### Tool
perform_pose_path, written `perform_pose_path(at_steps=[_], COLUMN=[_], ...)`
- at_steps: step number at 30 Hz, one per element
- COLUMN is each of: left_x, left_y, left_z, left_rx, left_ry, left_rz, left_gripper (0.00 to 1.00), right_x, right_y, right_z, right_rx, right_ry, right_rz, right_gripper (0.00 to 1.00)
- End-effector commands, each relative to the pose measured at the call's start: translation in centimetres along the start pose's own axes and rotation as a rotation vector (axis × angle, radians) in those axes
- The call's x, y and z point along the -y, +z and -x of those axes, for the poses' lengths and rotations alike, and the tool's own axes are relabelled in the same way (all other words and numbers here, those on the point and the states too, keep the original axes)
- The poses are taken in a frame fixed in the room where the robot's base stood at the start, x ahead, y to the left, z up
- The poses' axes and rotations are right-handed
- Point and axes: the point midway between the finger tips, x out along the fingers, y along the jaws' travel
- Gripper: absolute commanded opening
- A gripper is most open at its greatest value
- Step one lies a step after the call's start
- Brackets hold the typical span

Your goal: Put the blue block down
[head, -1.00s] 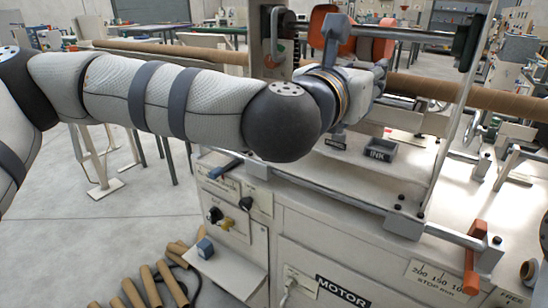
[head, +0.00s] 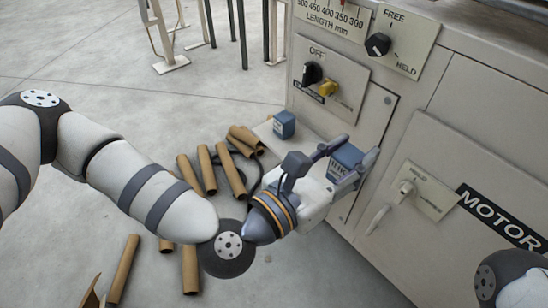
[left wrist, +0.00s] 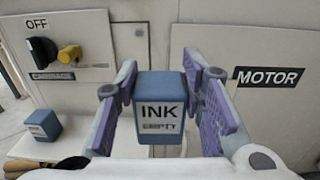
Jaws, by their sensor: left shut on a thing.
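A blue block (head: 346,158) with a white label is between the fingers of my left gripper (head: 354,152), which is shut on it. In the left wrist view the held block (left wrist: 160,108) stands upright and its label reads INK EMPTY. A second blue block (head: 284,124) stands on the far end of a small pale shelf (head: 262,131) on the machine's front; it also shows in the left wrist view (left wrist: 36,127). The held block is right of it. I cannot tell whether the held block touches anything below. My right gripper is out of view.
The machine's front panel (head: 440,130) rises close beyond the gripper, with an OFF switch (head: 312,73), a yellow knob (head: 328,88) and a MOTOR label (head: 500,218). Several cardboard tubes (head: 207,170) lie on the floor below. Open floor (head: 90,70) lies to the left.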

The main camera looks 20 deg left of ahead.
Motion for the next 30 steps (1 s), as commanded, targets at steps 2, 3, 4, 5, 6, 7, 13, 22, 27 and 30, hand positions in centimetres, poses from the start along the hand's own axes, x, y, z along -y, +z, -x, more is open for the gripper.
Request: perform_pose_path(at_steps=[2, 3, 4, 5, 6, 7, 13, 22, 27, 30], left_x=[-0.2, -0.7, -1.3, -1.9, -2.9, -3.6, -7.4, -9.5, -9.6, -9.7], left_y=[-0.9, -1.3, -1.6, -2.0, -2.6, -3.1, -7.1, -10.2, -13.4, -13.4], left_z=[-0.3, -0.7, -1.3, -1.9, -2.9, -3.6, -7.5, -9.7, -9.9, -9.9], left_rx=[0.003, 0.004, 0.005, 0.005, 0.004, 0.003, -0.002, 0.002, 0.000, 0.003], left_ry=[-0.007, -0.008, -0.006, -0.006, -0.005, -0.005, -0.007, -0.008, -0.008, -0.009], left_rz=[-0.001, -0.002, -0.004, -0.006, -0.006, -0.005, -0.001, -0.001, 0.000, -0.001], left_gripper=[0.05, 0.05, 0.05, 0.05, 0.05, 0.05, 0.05, 0.05, 0.05, 0.05], right_x=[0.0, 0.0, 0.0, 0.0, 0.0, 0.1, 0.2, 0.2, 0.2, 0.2], right_y=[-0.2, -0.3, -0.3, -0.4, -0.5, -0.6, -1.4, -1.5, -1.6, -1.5], right_z=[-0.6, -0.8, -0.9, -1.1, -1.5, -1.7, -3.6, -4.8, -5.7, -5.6], right_rx=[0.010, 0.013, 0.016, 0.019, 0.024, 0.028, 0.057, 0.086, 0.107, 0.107], right_ry=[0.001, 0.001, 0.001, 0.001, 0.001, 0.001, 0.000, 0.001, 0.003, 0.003], right_rz=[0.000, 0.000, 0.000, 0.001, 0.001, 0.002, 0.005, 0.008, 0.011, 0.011], right_gripper=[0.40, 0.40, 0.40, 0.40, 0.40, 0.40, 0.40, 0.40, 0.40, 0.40])
